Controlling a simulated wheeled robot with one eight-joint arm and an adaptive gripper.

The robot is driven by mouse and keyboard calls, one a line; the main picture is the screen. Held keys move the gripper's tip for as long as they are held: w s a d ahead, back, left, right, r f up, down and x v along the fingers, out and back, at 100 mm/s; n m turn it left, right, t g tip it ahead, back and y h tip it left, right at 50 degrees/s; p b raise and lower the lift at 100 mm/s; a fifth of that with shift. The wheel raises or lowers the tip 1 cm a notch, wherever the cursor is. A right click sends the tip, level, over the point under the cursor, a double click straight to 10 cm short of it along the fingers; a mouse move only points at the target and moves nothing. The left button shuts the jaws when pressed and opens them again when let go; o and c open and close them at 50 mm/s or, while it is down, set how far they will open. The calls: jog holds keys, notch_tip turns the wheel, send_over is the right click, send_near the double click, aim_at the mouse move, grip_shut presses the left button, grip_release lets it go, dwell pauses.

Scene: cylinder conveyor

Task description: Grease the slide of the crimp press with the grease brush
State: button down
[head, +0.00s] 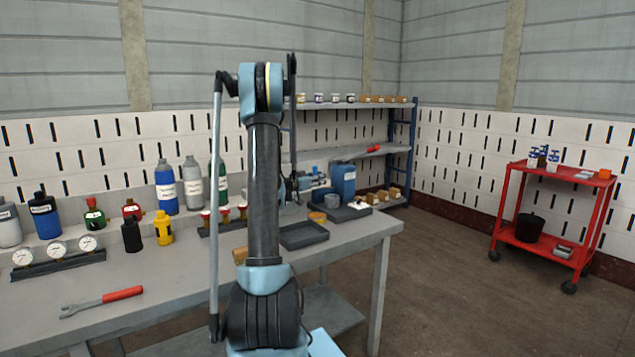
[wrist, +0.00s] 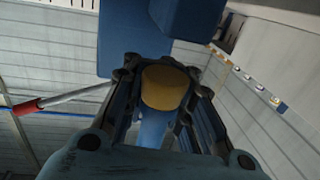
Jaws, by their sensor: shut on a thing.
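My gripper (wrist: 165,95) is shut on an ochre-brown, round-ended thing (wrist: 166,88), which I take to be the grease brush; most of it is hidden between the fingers. In the head view, my gripper (head: 291,188) is largely behind my arm, above the bench. The crimp press appears to be the blue body (head: 343,181) with a grey lever and red grip (head: 373,149), right of my gripper. In the wrist view, a large blue block (wrist: 133,40) is close beyond the fingers, with a red-gripped lever (wrist: 27,107) at left. I cannot make out the slide or any contact.
The grey bench (head: 180,267) holds bottles, gauges and a red-handled wrench (head: 103,301). A dark tray (head: 303,236) and a small brown tub (head: 317,217) are near the press. Shelving (head: 411,150) stands behind. A red trolley (head: 507,199) is at right across open floor.

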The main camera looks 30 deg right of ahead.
aim_at(334, 173)
jog(key=shift+d, duration=0.3)
jog(key=shift+x, duration=0.75)
jog(key=shift+d+r, duration=0.1)
jog(key=shift+r, duration=0.05)
jog(key=shift+d+r, duration=0.1)
jog(key=shift+d, duration=0.75)
jog(key=shift+x, duration=0.9)
jog(key=shift+s+d+r, duration=0.1)
jog(key=shift+r, duration=0.05)
